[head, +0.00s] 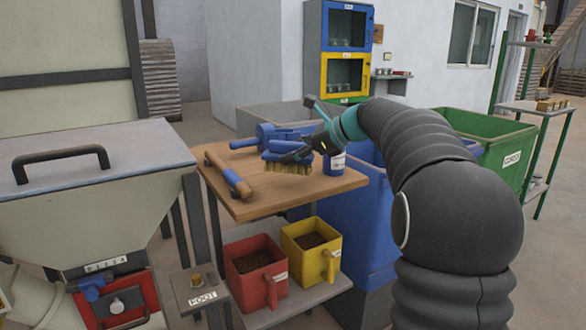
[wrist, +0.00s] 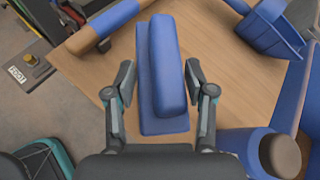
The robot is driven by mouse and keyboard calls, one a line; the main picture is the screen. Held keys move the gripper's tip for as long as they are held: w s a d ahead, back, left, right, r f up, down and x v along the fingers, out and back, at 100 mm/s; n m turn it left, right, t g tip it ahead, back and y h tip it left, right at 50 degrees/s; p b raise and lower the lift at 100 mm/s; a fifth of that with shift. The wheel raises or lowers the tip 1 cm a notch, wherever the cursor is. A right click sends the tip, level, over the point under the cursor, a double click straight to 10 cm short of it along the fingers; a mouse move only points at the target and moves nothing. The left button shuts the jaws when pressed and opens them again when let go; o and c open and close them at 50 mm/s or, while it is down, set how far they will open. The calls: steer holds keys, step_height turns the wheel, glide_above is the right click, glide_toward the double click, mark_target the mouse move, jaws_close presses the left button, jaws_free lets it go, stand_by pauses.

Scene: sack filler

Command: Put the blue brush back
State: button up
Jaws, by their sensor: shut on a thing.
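The blue brush (head: 283,148) has a blue block back and tan bristles pointing down. It is over the wooden tabletop (head: 262,208); I cannot tell whether the bristles touch the wood. My gripper (head: 297,153) is shut on it from the right side in the head view. In the wrist view the brush (wrist: 158,72) lies between the two fingers of my gripper (wrist: 162,88), its long back pointing away from the palm. Part of the brush is hidden behind the fingers in the head view.
A wood-and-blue handled tool (head: 228,172) lies on the table's left, and a blue scoop (head: 266,134) at the back. A labelled blue container (head: 334,164) stands close at right. Red (head: 256,268) and yellow (head: 311,252) scoops sit below. Bare wood shows at the front.

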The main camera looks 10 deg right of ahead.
mark_target(293, 167)
steer(key=shift+a+f+b, duration=0.15)
steer(key=shift+f+b, duration=0.15)
steer(key=shift+f, duration=1.75)
steer(key=shift+f, duration=0.15)
steer(key=o, duration=1.5)
steer(key=shift+r, duration=0.2)
steer(key=v, duration=1.2)
